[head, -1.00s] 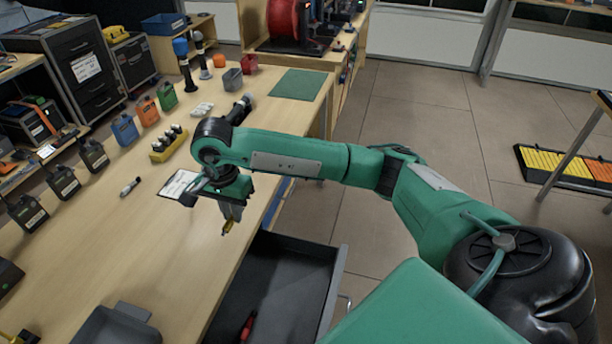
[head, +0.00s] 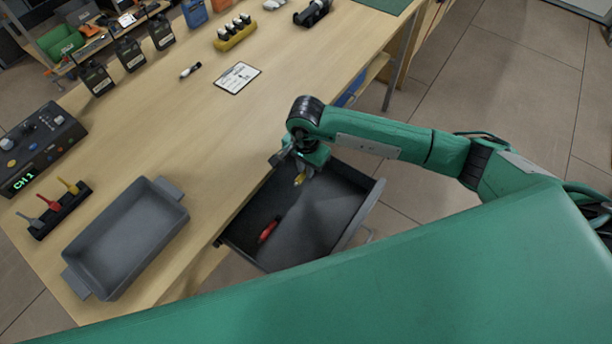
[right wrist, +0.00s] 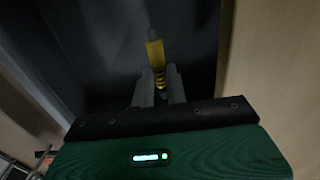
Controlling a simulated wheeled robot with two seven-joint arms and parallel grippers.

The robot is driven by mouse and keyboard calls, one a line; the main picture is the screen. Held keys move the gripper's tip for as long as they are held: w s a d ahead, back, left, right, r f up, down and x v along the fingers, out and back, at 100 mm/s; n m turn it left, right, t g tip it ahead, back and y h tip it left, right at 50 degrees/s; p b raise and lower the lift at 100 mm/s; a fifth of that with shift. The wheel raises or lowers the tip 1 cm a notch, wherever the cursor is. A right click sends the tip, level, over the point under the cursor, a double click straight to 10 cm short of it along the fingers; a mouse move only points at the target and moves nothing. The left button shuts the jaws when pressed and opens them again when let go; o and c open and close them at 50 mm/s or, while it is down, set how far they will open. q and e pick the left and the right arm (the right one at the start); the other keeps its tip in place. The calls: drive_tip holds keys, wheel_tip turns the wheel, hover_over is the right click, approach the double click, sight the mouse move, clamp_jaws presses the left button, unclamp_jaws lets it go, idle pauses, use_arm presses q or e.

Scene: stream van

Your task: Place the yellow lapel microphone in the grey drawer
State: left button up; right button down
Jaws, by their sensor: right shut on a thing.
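My right gripper (head: 302,176) is over the back part of the open grey drawer (head: 318,222). It is shut on the yellow lapel microphone (head: 299,180), which sticks out below the fingertips. In the right wrist view the yellow microphone (right wrist: 155,55) sits between the two fingers (right wrist: 158,88), with the dark drawer floor (right wrist: 100,40) beyond it. I cannot tell whether the microphone touches the drawer floor. A red object (head: 268,231) lies in the drawer near its left side. My left gripper is not in view.
A grey tray (head: 76,277) stands on the wooden table (head: 165,130) left of the drawer. Beside it are a rack (head: 55,208) with coloured pieces and a black control box (head: 38,145). A white card (head: 238,78) and a marker (head: 190,70) lie farther back.

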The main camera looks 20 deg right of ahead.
sight(306, 185)
drive_tip(key=shift+f, duration=0.85)
wheel_tip(306, 185, down, 4)
drive_tip(key=shift+p, duration=0.35)
drive_tip(key=shift+f, duration=0.15)
drive_tip(key=shift+f, duration=0.2)
